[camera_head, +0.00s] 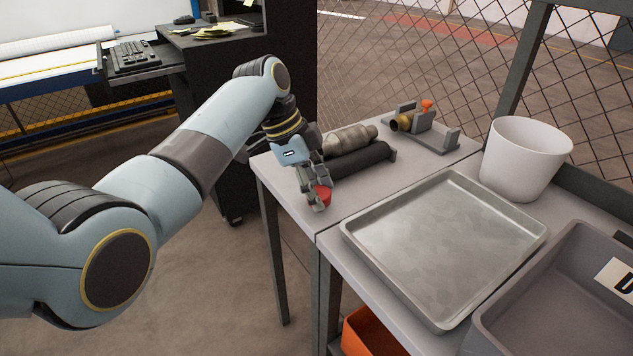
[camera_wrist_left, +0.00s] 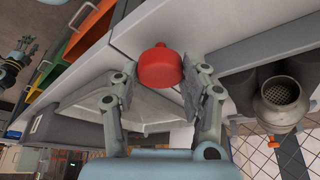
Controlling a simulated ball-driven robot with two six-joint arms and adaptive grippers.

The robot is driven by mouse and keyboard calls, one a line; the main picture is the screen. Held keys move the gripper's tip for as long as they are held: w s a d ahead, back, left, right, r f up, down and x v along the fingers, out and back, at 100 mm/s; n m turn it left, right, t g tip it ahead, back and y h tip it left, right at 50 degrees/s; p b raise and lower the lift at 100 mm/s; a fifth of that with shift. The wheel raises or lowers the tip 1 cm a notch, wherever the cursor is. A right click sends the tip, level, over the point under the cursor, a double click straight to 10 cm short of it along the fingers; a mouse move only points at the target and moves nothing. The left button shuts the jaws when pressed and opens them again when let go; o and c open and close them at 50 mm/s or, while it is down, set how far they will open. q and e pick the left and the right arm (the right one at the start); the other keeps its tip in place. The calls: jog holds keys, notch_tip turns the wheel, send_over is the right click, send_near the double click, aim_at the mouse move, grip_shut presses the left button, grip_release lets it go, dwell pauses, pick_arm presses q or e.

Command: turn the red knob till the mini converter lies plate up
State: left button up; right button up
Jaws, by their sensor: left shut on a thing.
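The red knob (camera_head: 323,194) sits at the near end of a dark roller stand (camera_head: 358,162) on the table. My left gripper (camera_head: 314,190) is at the knob, its fingers shut on it. In the left wrist view the knob (camera_wrist_left: 160,68) shows between the two fingers. The mini converter (camera_head: 350,139), a dull metal canister, lies on its side on the stand, partly behind my gripper. The left wrist view shows its honeycomb end (camera_wrist_left: 281,95). I cannot make out a plate on it.
A grey fixture with an orange knob (camera_head: 427,105) and a small brassy cylinder stands behind the stand. To the right are an empty metal tray (camera_head: 385,281), a white bin (camera_head: 522,160) and a grey crate (camera_head: 560,235). A wire fence runs behind the table.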

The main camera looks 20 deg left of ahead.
pick_arm(q)
jog(key=n+t+p, duration=0.1)
jog(key=n+p, duration=0.1)
jog(key=p, duration=0.1)
jog(key=n+y+p, duration=0.1)
jog(key=n+p, duration=0.2)
jog(key=n+t+p, duration=0.1)
jog(key=n+p, duration=0.1)
jog(key=p, duration=0.1)
jog(key=shift+s+d+r+n+t+p, duration=0.15)
jog(key=shift+r+n+t+p, duration=0.15)
jog(key=shift+n+p, duration=0.1)
jog(key=n+y+p, duration=0.1)
jog(key=n+p, duration=0.1)
jog(key=shift+f+n+t, duration=0.15)
jog(key=shift+n+t, duration=0.15)
jog(key=shift+f+n+y+p, duration=0.1)
jog(key=shift+n+y+p, duration=0.3)
jog(key=shift+n, duration=0.3)
jog(key=o, duration=1.2)
jog(key=shift+c, duration=0.2)
